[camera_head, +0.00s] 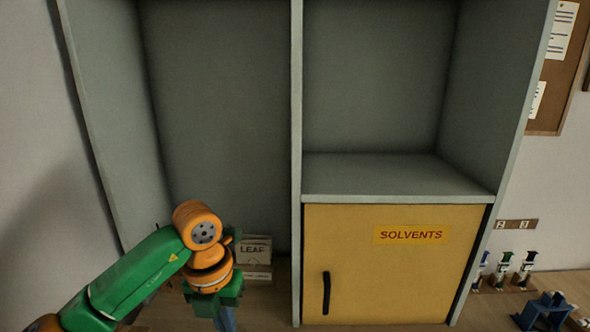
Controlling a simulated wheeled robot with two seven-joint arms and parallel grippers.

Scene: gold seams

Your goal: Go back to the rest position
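My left arm, green with orange joints, comes in from the lower left. Its wrist hangs down in front of the left bay of the grey cabinet (298,120). The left gripper (226,318) points down at the bottom edge of the view. Its fingertips are cut off or hidden, so I cannot tell whether it is open or shut. A bluish-grey piece shows below the green wrist, and I cannot tell whether it is a finger or a held thing. My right gripper is not in view.
A small box lettered "LEAF" (254,250) stands just right of my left wrist. A shut yellow door marked "SOLVENTS" (390,270) has a black handle (326,293). An empty shelf (390,176) is above it.

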